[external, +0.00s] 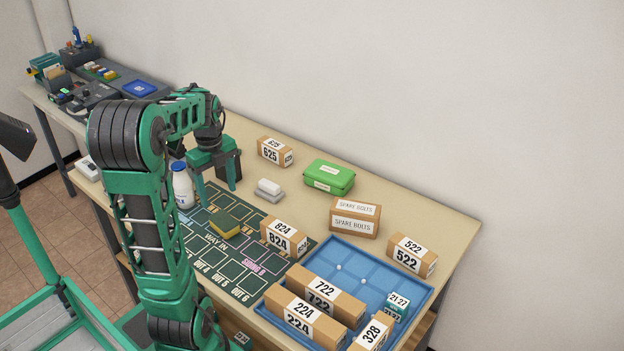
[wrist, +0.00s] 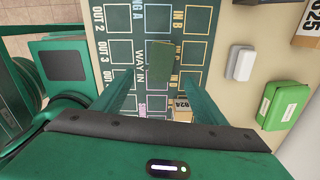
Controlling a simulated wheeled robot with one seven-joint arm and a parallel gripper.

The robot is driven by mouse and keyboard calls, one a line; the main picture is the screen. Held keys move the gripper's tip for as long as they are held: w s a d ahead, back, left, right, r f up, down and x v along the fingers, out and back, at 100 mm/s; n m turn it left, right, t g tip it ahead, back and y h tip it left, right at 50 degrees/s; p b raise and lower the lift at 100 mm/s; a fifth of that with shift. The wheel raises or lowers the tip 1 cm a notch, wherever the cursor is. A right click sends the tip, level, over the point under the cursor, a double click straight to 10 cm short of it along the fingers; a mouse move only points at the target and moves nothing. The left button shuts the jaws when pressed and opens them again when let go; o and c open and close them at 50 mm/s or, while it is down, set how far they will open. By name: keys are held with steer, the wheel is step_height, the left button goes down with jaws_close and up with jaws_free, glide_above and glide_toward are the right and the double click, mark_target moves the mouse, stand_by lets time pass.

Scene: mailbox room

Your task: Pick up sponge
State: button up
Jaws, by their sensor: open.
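The sponge (external: 224,226), yellow with a dark green top, lies flat on the dark green marked mat (external: 208,264) on the table. My gripper (external: 217,188) is open, points down and is above the mat, apart from the sponge. In the wrist view its two green fingers (wrist: 158,88) are spread with nothing between them.
Near the sponge stand box 824 (external: 283,239), a white block (external: 269,190) and a white bottle (external: 182,186). A green case (external: 329,177), the spare bolts box (external: 354,217) and a blue tray (external: 420,291) with boxes are to the right.

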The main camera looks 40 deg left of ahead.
glide_above(224, 219)
steer(key=f, duration=0.5)
steer(key=shift+s+d+f, duration=0.1)
steer(key=shift+s, duration=0.2)
steer(key=shift+w+f, duration=0.2)
steer(key=shift+f, duration=2.5)
steer(key=c, duration=1.1)
